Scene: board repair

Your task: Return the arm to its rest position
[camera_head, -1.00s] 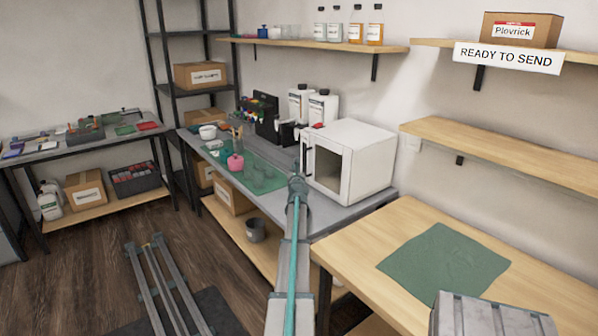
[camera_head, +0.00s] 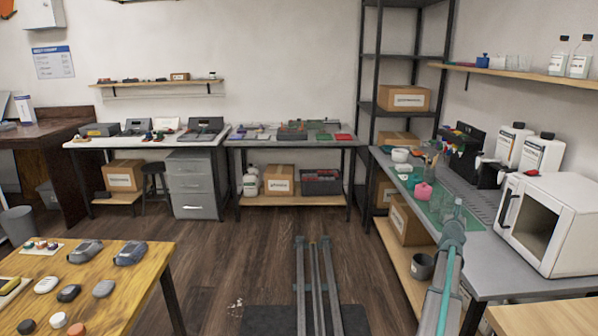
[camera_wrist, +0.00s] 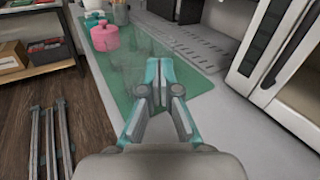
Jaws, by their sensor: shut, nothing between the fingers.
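My arm (camera_head: 440,285) reaches forward from the bottom right of the head view, beside and over the front edge of the grey workbench (camera_head: 480,262). My gripper (camera_head: 457,208) is at its far end. In the wrist view the gripper (camera_wrist: 160,75) has its two teal fingertips together with nothing between them. It appears over the near part of the green mat (camera_wrist: 120,62); its height above the bench is hard to tell. A pink pot (camera_wrist: 104,36) stands on the mat beyond the fingertips.
A white oven-like box (camera_head: 550,225) stands close to the right of the gripper. White bottles (camera_head: 541,156) stand behind it. Rails (camera_head: 318,285) run along the floor. A wooden table (camera_head: 140,262) with small devices is at left. Floor between is open.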

